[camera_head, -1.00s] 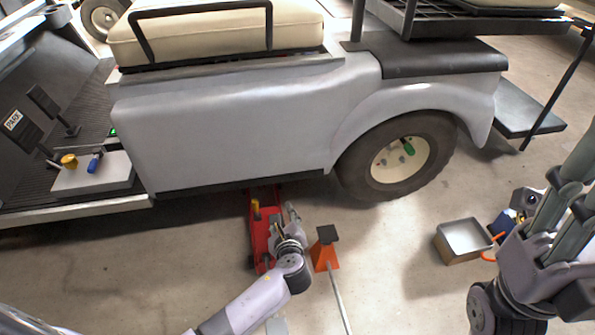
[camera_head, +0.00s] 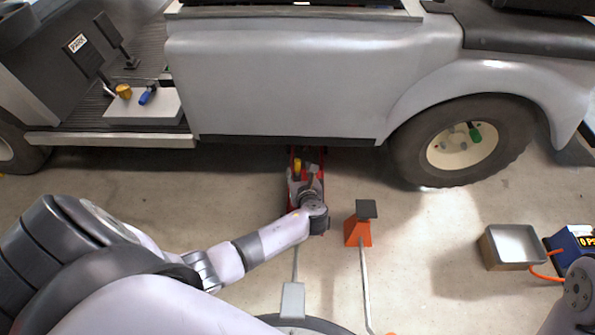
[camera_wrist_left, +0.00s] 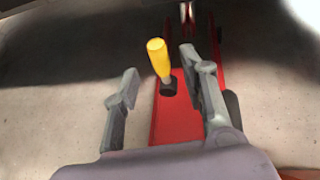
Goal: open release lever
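The release lever has a yellow handle (camera_wrist_left: 159,58) and rises from a dark socket on the red floor jack (camera_wrist_left: 178,128) in the left wrist view. The same yellow handle (camera_head: 297,166) looks small in the head view, on the red jack (camera_head: 291,176) at the cart's lower edge. My left gripper (camera_wrist_left: 168,80) is open, its grey fingers on either side of the lever. The handle leans slightly left and stands apart from the left finger; whether the right finger touches it I cannot tell. My right gripper is out of view.
An orange jack stand (camera_head: 358,232) with a dark top is just right of my left arm. The cart's rear wheel (camera_head: 462,146) is beyond it. A metal tray (camera_head: 514,245) and a blue box (camera_head: 574,243) with an orange hose are at the right. Floor between stand and tray is clear.

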